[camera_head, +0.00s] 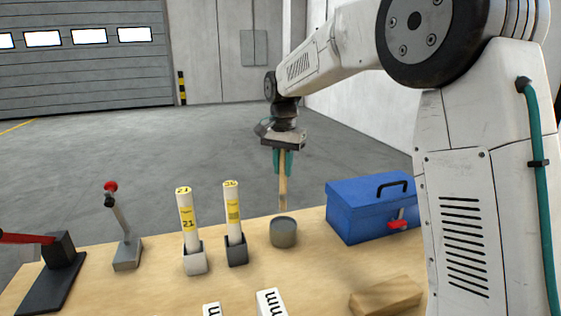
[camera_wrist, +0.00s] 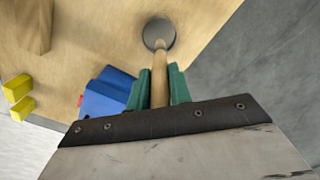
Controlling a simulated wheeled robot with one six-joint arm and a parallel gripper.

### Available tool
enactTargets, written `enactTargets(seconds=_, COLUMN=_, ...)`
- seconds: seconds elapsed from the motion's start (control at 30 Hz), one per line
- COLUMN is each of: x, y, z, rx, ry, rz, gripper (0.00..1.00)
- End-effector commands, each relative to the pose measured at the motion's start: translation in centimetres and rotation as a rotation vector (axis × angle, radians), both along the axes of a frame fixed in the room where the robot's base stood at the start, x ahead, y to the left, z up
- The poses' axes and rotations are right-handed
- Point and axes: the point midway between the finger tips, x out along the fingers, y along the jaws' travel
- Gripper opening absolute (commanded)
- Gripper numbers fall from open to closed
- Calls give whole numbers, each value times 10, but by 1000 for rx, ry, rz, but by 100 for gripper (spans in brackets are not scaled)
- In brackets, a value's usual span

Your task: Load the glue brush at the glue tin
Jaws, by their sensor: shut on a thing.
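My gripper (camera_head: 283,161) is shut on the wooden handle of the glue brush (camera_head: 283,187), which hangs upright below it. The glue tin (camera_head: 284,232) is a small grey round can on the wooden table, directly under the brush. In the wrist view the green fingers of my gripper (camera_wrist: 163,86) close on both sides of the brush handle (camera_wrist: 159,66). The far end of the handle reaches the tin (camera_wrist: 159,31) there.
A blue toolbox (camera_head: 371,208) stands right of the tin. Two yellow-labelled white tubes (camera_head: 188,221) (camera_head: 232,212) stand in holders to its left. Farther left are a red-knobbed lever (camera_head: 121,225) and a red-handled tool (camera_head: 58,262). A wooden block (camera_head: 386,297) lies front right.

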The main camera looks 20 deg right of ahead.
Motion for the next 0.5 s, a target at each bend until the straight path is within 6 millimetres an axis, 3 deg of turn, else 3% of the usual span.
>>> enactTargets(seconds=0.5, x=0, y=-1, z=-48, rx=0, ry=0, rz=-1, gripper=0)
